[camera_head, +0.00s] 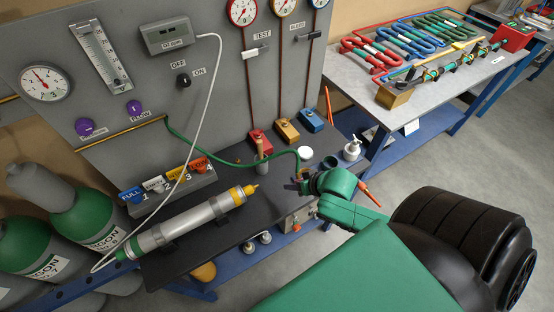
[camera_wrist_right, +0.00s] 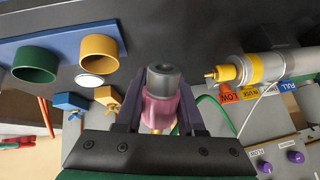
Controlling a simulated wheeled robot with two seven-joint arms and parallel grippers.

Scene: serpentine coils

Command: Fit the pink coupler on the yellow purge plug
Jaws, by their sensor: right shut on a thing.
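The pink coupler (camera_wrist_right: 158,112), with a grey round end, sits between the dark fingers of my right gripper (camera_wrist_right: 160,100) in the right wrist view. The gripper is shut on it. In the head view my right gripper (camera_head: 304,182) is over the dark bench, right of a silver cylinder (camera_head: 190,222) with a yellow band and yellow tip (camera_head: 250,189). That tip also shows in the wrist view (camera_wrist_right: 221,74), apart from the coupler. A yellow block (camera_head: 286,130) stands between red and blue ones; I cannot tell which yellow part is the purge plug. My left gripper is not seen.
A green hose (camera_head: 225,162) runs from the grey panel to my right gripper. Labelled coloured tags (camera_head: 165,180) sit behind the cylinder. The wrist view shows a yellow cup (camera_wrist_right: 100,47).

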